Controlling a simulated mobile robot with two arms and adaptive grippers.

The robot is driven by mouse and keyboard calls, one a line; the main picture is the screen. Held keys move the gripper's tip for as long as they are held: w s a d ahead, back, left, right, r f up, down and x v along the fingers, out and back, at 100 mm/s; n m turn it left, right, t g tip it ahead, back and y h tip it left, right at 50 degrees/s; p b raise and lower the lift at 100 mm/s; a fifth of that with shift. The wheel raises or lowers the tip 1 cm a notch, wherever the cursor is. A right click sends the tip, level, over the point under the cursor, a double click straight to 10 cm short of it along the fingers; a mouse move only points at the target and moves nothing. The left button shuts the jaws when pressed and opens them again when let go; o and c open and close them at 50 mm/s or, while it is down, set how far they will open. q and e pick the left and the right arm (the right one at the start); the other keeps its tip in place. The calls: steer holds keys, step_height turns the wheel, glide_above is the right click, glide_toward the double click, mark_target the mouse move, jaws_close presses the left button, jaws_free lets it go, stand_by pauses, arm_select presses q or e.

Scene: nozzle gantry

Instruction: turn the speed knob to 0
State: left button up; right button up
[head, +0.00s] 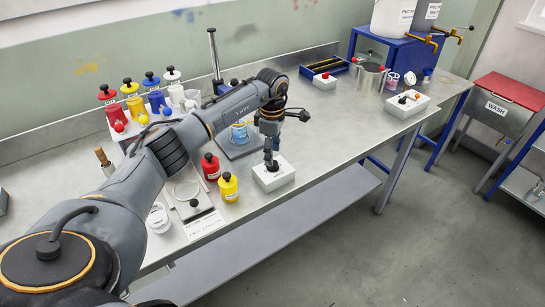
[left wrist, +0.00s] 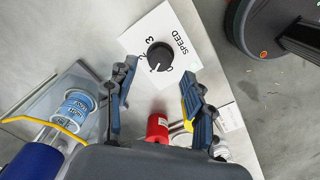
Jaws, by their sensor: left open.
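A small white pointer mark shows at the knob's lower edge in the left wrist view; the small scale marks are too small to read. In the head view the white box (head: 285,178) sits near the table's front edge. My left gripper (head: 271,163) points down above the box and hides part of it. In the left wrist view my left gripper (left wrist: 157,76) is open and empty, its fingers apart, with the knob ahead between them. My right gripper is not in view.
A red bottle (head: 210,167) and a yellow bottle (head: 228,187) stand left of the box. A blue-labelled beaker (head: 239,134) stands on a plate behind it. The table's front edge is close; bare table (head: 330,140) lies to the right.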

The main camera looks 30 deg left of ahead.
arm_select(q)
steer(key=shift+f+p, duration=0.3)
steer(key=shift+f, duration=1.65)
jaws_close()
